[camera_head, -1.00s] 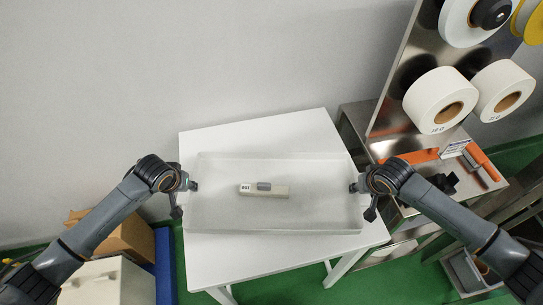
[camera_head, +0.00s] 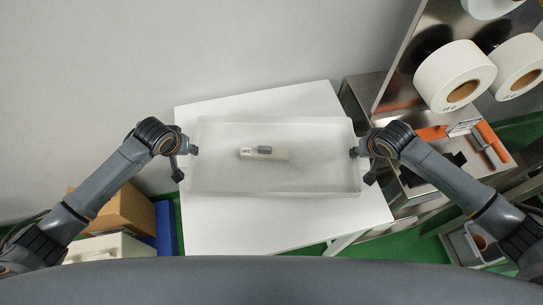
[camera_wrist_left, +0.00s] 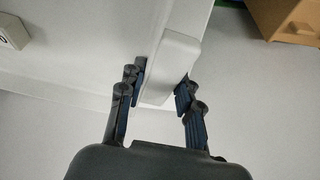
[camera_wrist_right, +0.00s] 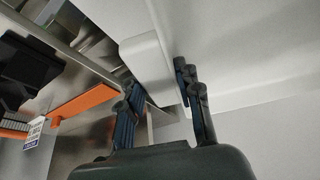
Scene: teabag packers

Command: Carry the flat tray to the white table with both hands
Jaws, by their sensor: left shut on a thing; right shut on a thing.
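The flat tray (camera_head: 225,178) is white and shallow, with a pale labelled block (camera_head: 265,154) lying inside it. The tray is over the white table (camera_head: 270,228); whether it touches the top I cannot tell. My left gripper (camera_head: 192,150) is shut on the tray's left end; the left wrist view shows its fingers (camera_wrist_left: 160,88) on either side of the white handle (camera_wrist_left: 176,62). My right gripper (camera_head: 356,153) is shut on the right end; the right wrist view shows its fingers (camera_wrist_right: 160,90) around the other handle (camera_wrist_right: 143,62).
A grey wall (camera_head: 200,50) is behind the table.

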